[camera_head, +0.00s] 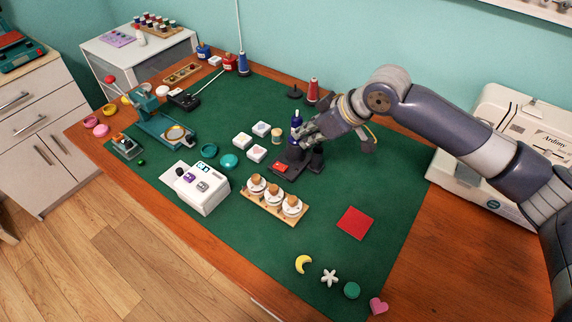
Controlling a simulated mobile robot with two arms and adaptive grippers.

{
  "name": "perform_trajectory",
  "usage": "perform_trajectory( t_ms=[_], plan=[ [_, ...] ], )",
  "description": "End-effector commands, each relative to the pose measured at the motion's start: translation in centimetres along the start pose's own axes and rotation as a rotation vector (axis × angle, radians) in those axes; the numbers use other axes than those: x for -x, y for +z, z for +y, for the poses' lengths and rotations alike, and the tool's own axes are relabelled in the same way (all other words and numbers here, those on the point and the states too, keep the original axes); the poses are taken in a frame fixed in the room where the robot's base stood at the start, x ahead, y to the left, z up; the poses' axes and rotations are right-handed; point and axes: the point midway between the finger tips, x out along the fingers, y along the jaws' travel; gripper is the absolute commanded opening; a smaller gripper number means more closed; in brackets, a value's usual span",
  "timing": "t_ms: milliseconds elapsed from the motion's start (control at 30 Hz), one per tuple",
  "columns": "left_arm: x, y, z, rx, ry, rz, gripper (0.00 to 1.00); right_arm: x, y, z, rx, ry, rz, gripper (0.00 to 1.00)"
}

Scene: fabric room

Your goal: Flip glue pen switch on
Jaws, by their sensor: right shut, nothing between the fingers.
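A dark blue upright piece with a pale band (296,124), which looks like the glue pen, stands at the middle of the green mat. Its lower part is hidden by my gripper. A dark base (288,175) with a red switch (281,168) on it lies just in front; I cannot tell the switch's position. My right gripper (304,140) reaches in from the right, shut and empty, over the back of this base and close beside the blue piece. I cannot tell whether it touches either one. My left gripper is not in view.
A wooden rack of corked jars (273,208) and a white box device (205,190) stand in front. Small white tiles (257,153) lie left of the base. A white sewing machine (490,150) stands at right. The mat around the red square (355,223) is mostly clear.

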Motion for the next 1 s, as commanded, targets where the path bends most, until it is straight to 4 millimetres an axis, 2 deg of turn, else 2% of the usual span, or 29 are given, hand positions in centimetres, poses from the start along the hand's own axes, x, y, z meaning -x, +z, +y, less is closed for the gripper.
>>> perform_trajectory(
  t_ms=[267, 433, 867, 1000],
  plan=[
    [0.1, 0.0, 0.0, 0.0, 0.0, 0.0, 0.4, 0.0, -0.1, 0.0, 0.0, 0.0, 0.0, 0.0],
    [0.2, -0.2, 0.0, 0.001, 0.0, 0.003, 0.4, -1.2, -0.1, 0.0, -0.002, -0.001, -0.002, 0.0],
    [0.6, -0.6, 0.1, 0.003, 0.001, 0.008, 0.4, -9.9, -0.1, -0.1, -0.001, -0.001, -0.002, 0.0],
    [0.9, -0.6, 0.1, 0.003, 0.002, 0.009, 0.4, -11.4, 1.6, 0.0, -0.001, 0.001, -0.004, 0.0]
  ],
)
